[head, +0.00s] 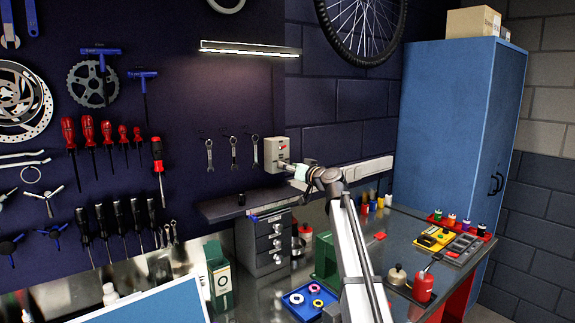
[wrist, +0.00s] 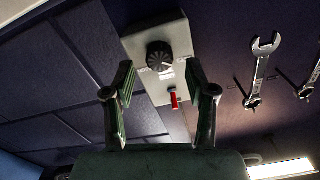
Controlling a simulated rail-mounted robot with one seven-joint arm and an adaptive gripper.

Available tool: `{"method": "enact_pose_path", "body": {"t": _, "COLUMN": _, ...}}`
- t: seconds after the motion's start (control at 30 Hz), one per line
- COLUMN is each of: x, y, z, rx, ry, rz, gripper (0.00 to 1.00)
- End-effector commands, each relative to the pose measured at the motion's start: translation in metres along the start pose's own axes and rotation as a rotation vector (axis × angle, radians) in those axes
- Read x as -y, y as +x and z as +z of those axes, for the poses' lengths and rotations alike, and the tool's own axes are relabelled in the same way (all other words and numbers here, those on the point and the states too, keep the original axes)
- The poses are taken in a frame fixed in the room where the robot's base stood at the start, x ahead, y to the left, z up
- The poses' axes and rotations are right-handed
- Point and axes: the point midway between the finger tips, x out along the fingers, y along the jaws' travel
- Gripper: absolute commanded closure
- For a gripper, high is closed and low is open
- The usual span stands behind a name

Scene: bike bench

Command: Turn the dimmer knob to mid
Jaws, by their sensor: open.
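The dimmer box is a light grey plate (head: 276,152) on the dark wall under the lamp, and it fills the top middle of the wrist view (wrist: 137,46). Its round black knob (wrist: 158,56) has ridged sides and a pale mark towards the right; the exact setting is too small to tell. A red switch lever (wrist: 173,100) sits on the same plate. My gripper (head: 293,168) is at the box in the head view, which hides part of the plate. In the wrist view, my gripper (wrist: 161,78) is open and empty, its fingers apart, with the knob beyond the gap between them.
Several wrenches (head: 233,152) hang left of the box; one wrench (wrist: 262,70) shows right of it in the wrist view. The wall lamp (head: 250,49) is lit. A small drawer unit (head: 268,240) stands below, and a white wall strip (head: 367,169) runs to the right.

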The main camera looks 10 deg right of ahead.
Motion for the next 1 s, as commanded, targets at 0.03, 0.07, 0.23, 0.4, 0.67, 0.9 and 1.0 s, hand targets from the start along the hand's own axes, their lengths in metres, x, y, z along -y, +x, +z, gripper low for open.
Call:
{"method": "enact_pose_path", "body": {"t": 0.03, "x": -0.0002, "y": 0.006, "z": -0.0013, "rx": 0.001, "ry": 0.0, "rz": -0.001, "gripper": 0.44}}
{"method": "enact_pose_path", "body": {"t": 0.07, "x": -0.0002, "y": 0.0079, "z": -0.001, "rx": 0.001, "ry": 0.0, "rz": -0.001, "gripper": 0.44}}
{"method": "enact_pose_path", "body": {"t": 0.23, "x": -0.0004, "y": 0.0135, "z": 0.0003, "rx": 0.0, "ry": 0.0, "rz": 0.0, "gripper": 0.44}}
{"method": "enact_pose_path", "body": {"t": 0.4, "x": -0.0004, "y": 0.0136, "z": 0.0007, "rx": 0.0, "ry": 0.001, "rz": 0.0, "gripper": 0.44}}
{"method": "enact_pose_path", "body": {"t": 0.67, "x": -0.0003, "y": 0.0135, "z": 0.0005, "rx": 0.0, "ry": 0.001, "rz": 0.0, "gripper": 1.0}}
{"method": "enact_pose_path", "body": {"t": 0.9, "x": -0.0004, "y": 0.0137, "z": 0.0004, "rx": 0.0, "ry": 0.006, "rz": 0.0, "gripper": 1.0}}
{"method": "enact_pose_path", "body": {"t": 1.0, "x": -0.0005, "y": 0.0137, "z": 0.0006, "rx": -0.001, "ry": 0.022, "rz": 0.0, "gripper": 1.0}}
